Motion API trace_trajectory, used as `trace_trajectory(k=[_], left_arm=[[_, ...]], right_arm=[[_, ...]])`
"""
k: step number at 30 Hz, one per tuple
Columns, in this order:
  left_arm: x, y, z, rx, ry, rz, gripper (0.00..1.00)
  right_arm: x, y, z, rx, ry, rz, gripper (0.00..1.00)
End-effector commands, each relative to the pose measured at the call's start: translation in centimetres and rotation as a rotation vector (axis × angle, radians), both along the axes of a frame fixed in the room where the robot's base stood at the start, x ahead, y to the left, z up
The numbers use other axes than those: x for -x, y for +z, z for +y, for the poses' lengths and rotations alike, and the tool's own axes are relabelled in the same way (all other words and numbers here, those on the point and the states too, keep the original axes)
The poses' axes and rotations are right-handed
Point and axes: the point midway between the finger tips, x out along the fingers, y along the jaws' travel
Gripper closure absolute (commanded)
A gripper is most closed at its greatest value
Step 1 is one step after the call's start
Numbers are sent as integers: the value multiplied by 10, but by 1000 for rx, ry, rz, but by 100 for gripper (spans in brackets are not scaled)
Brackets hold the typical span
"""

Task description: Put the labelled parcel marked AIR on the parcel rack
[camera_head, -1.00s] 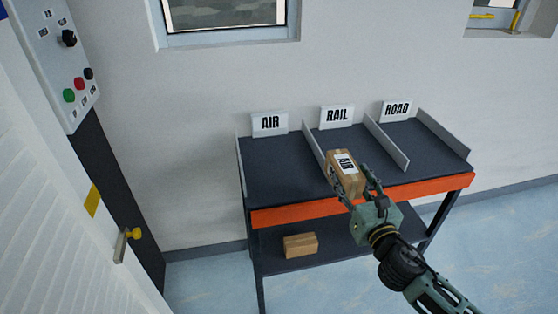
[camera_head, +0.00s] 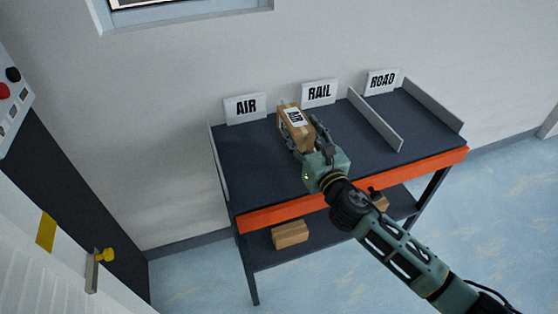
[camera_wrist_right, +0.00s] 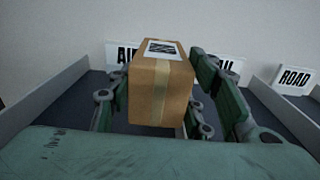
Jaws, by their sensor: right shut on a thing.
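The brown parcel (camera_head: 297,133) has a white label on top; its print is hard to read now, but it read AIR in the earlier head view. My right gripper (camera_head: 306,144) is shut on it, with fingers along both sides. In the right wrist view the parcel (camera_wrist_right: 161,92) sits between the fingers (camera_wrist_right: 165,105), upright. It appears over the rack's dark top, near the boundary of the AIR and RAIL bays; I cannot tell whether it touches. The parcel rack (camera_head: 240,165) has an orange front edge and signs AIR (camera_head: 245,108), RAIL (camera_head: 319,93) and ROAD (camera_head: 381,81). My left gripper is not in view.
A grey divider (camera_head: 375,120) separates RAIL and ROAD; the divider between AIR and RAIL is mostly hidden by the parcel and gripper. The AIR bay's surface is bare. A brown box (camera_head: 290,235) lies on the lower shelf, another partly hidden behind my arm. A door with a yellow knob (camera_head: 105,255) stands left.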

Motion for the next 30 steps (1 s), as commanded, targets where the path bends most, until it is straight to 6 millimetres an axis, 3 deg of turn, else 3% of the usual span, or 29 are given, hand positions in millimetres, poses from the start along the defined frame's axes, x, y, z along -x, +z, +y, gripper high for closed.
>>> trace_trajectory(k=[4, 9, 12, 17, 21, 30], left_arm=[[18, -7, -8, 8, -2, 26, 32], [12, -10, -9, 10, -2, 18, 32], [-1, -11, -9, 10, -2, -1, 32], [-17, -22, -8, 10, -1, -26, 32], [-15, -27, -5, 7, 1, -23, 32], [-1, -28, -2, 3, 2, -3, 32]], right_arm=[[17, -20, 28, -5, 0, 0, 90], [27, -31, 45, -2, -2, -3, 90], [30, -37, 49, 0, -3, -2, 90], [30, -63, 49, -2, -4, 2, 90], [30, -74, 49, -1, -3, -3, 90], [30, -75, 49, 0, -1, -3, 90]])
